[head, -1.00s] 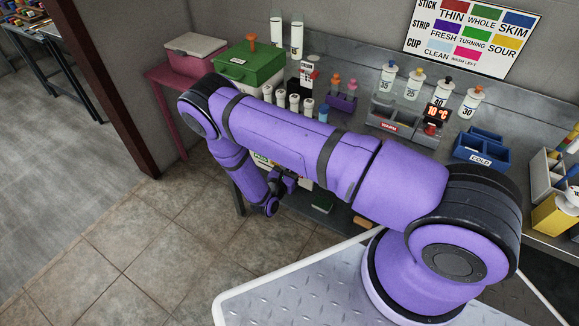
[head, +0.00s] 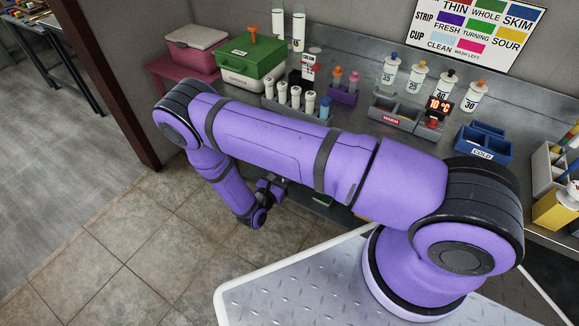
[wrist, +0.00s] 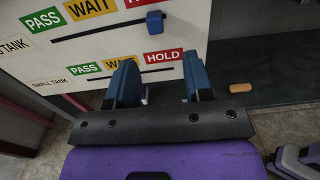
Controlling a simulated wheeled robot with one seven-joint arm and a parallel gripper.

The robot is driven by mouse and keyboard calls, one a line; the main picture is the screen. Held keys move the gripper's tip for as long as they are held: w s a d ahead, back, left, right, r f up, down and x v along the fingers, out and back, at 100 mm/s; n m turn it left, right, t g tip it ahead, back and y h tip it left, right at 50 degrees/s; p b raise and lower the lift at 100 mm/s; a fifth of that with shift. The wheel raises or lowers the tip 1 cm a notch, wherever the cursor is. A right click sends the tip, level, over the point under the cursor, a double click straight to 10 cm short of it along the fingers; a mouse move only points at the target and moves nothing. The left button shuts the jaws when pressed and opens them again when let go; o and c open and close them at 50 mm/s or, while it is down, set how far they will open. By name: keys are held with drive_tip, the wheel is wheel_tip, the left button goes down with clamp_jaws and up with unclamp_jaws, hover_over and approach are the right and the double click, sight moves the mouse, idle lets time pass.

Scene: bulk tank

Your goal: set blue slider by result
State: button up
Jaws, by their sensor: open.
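In the wrist view a white panel (wrist: 90,52) carries two slider rows marked PASS, WAIT and HOLD. A blue slider knob (wrist: 155,21) sits at the right end of the upper track, by the red HOLD label (wrist: 138,3). The lower row (wrist: 120,80) is marked SMALL TANK. My gripper (wrist: 161,80) is open in front of the lower row, its blue fingers apart and below the blue knob. In the head view my gripper (head: 270,188) hangs low before the bench, and my arm hides the panel.
On the bench are a green box (head: 252,62), a rack of white-capped tubes (head: 295,98), a WARM rack (head: 393,118) with a 10 °C display, and a blue COLD rack (head: 483,145). A colour chart (head: 470,35) hangs behind. The tiled floor at left is clear.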

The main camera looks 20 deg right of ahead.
drive_tip(key=shift+v, duration=1.45)
drive_tip(key=d+r+m+g+y, duration=0.2)
drive_tip(key=d+r+m+g, duration=0.35)
drive_tip(key=r, duration=1.35)
drive_tip(key=d+r+m+g+y, duration=0.2)
drive_tip(key=r+m+g, duration=0.65)
drive_tip(key=r, duration=0.95)
drive_tip(key=s+d+r+m+t+y, duration=0.1)
drive_tip(key=s+r+m+t+y, duration=0.3)
drive_tip(key=s+r, duration=0.7)
drive_tip(key=s+d+r+m+t+y, duration=0.1)
drive_tip(key=s+r+m+t+y, duration=0.3)
drive_tip(key=s+r, duration=0.7)
drive_tip(key=shift+s+d+m+t+y, duration=0.3)
drive_tip(key=shift+s+m+t+y, duration=0.1)
drive_tip(key=shift+s+m+y, duration=1.05)
drive_tip(key=shift+w, duration=0.15)
